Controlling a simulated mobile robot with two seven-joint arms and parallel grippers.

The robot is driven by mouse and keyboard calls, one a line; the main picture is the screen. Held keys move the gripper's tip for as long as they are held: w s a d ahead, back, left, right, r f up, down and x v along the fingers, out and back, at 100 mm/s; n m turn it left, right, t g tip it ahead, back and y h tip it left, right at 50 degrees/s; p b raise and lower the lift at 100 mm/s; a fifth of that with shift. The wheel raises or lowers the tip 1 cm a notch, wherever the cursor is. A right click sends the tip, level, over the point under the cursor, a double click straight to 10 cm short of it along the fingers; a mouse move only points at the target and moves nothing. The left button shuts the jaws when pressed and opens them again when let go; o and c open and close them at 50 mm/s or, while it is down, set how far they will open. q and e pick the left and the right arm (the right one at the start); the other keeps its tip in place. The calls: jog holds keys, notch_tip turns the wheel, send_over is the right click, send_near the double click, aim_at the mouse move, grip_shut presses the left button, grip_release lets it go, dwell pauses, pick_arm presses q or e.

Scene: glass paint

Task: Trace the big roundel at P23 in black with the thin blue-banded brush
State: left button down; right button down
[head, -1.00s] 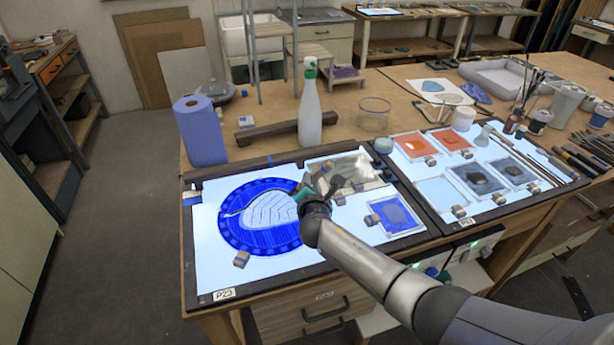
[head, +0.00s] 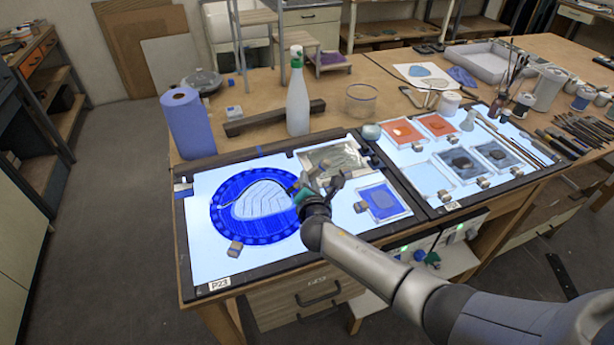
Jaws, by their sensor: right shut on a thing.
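The big blue roundel (head: 243,238) lies on the lit panel (head: 210,265) labelled P23 (head: 220,284). It has a dark blue ring and a pale leaf shape (head: 262,200) with fine vein lines inside. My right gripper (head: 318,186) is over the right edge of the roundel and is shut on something. The held thing is mostly hidden by the gripper, and I cannot make out a blue band. A thin dark curved line shows across the leaf's upper left part. My left gripper is not in view.
A smaller blue glass piece (head: 382,200) and a grey glass palette (head: 330,157) lie right of the roundel. A white spray bottle (head: 298,100) and blue paper roll (head: 188,125) stand behind. A second lit panel (head: 432,180) holds several glass squares.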

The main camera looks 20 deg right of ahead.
jog(key=shift+s+d+r+p, duration=0.15)
jog(key=shift+s+p, duration=0.25)
jog(key=shift+s, duration=0.45)
jog(key=shift+s+p, duration=0.5)
jog(key=shift+s, duration=0.8)
jog(key=shift+a, duration=0.2)
jog(key=shift+a, duration=0.1)
jog(key=shift+s+a+f, duration=0.1)
jog(key=shift+s+a, duration=0.15)
jog(key=shift+a, duration=0.3)
jog(key=shift+s+a+f, duration=0.1)
jog(key=shift+s+a, duration=0.1)
jog(key=shift+a, duration=1.75)
jog(key=shift+a, duration=0.1)
jog(key=shift+a+b, duration=0.3)
jog(key=shift+a, duration=0.85)
jog(key=shift+a+b, duration=0.35)
jog(key=shift+a, duration=1.05)
